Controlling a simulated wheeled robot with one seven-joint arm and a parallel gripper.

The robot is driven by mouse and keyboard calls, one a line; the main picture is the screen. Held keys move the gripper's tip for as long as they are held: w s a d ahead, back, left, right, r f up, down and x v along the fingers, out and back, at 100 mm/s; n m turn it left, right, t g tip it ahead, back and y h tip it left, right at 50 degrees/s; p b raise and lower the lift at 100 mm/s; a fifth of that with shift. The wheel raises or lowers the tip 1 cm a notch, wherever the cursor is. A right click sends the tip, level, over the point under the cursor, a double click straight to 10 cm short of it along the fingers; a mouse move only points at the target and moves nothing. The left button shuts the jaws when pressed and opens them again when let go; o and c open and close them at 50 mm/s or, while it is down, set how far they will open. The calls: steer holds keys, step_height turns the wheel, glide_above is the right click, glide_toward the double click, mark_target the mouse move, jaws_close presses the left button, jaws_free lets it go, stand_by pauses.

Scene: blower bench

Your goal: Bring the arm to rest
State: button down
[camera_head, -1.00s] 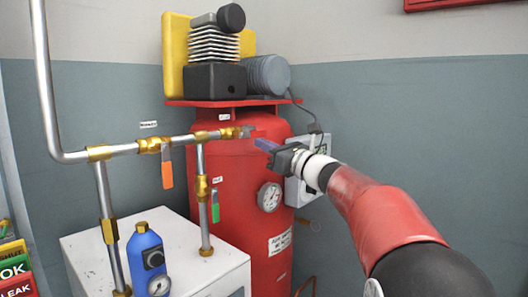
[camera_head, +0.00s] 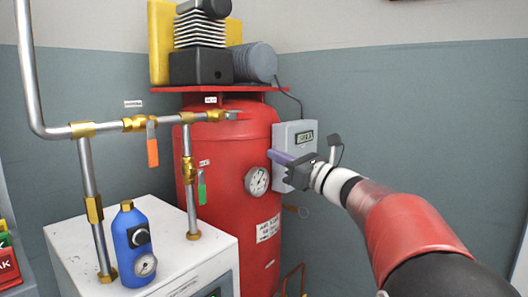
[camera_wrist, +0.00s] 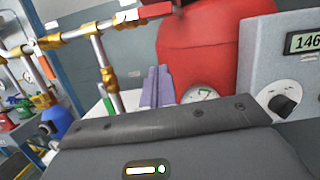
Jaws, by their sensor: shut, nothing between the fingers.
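My gripper (camera_head: 276,156) is at the end of my red, white and black arm, which reaches in from the lower right in the head view. It is in front of the red tank (camera_head: 222,135) and the left edge of the grey box with a display (camera_head: 295,145). In the wrist view its purple fingers (camera_wrist: 157,88) are together and empty, left of the round gauge (camera_wrist: 198,95). It holds nothing, and I see no clear contact with the tank or box.
Metal pipes with brass fittings (camera_head: 82,130), an orange valve handle (camera_head: 153,152) and a green handle (camera_head: 202,190) stand left of the gripper. A blue cylinder (camera_head: 128,235) is at a white cabinet (camera_head: 190,265). The space right of the arm, before the wall, looks clear.

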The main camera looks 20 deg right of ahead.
steer(key=s+a+f+n+g+h+p, duration=0.1)
steer(key=s+a+f+n+g+h, duration=0.1)
steer(key=s+a+f+n+g, duration=0.55)
steer(key=s+a+f+n+g+h+p, duration=0.2)
steer(key=s+a+f+n, duration=0.4)
steer(key=s, duration=0.4)
steer(key=s+d+f+n+h+p, duration=0.1)
steer(key=s+d+f+n+h, duration=0.3)
steer(key=s+n, duration=0.3)
steer(key=s+d+f+n+g+h, duration=0.1)
steer(key=s+d+f+n+h, duration=0.2)
steer(key=s+f+n, duration=0.3)
steer(key=shift+s+d+n+h+p, duration=0.4)
steer(key=shift+s+n+h, duration=0.4)
steer(key=shift+s+n, duration=0.15)
steer(key=shift+g, duration=0.25)
